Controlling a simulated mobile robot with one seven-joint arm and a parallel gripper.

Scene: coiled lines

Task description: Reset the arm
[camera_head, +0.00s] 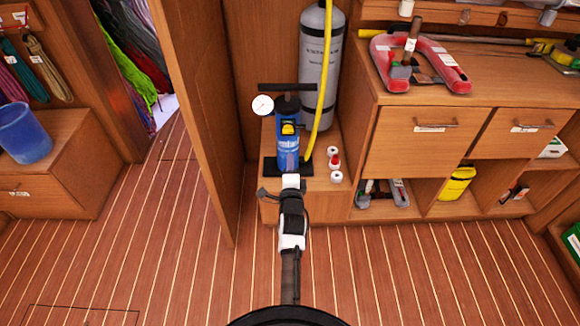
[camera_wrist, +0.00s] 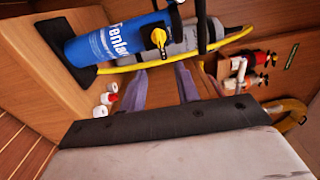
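My arm reaches forward from the bottom middle of the head view over the plank floor. Its end is in front of the low wooden step that carries a blue pump. My gripper's two grey-purple fingers show in the wrist view (camera_wrist: 162,72), spread apart with nothing between them. In the head view the fingers are hard to make out. The blue pump (camera_head: 288,150) stands upright with a black handle and a round gauge. It also shows close beyond the fingers in the wrist view (camera_wrist: 108,42). I cannot tell whether the gripper touches anything.
A grey cylinder (camera_head: 320,65) with a yellow hose (camera_head: 325,80) stands behind the pump. Small white and red caps (camera_head: 335,163) lie beside it. Drawers and shelves (camera_head: 420,140) stand right, an open door panel (camera_head: 205,120) left. Coiled lines (camera_head: 48,68) hang far left. Floor is clear.

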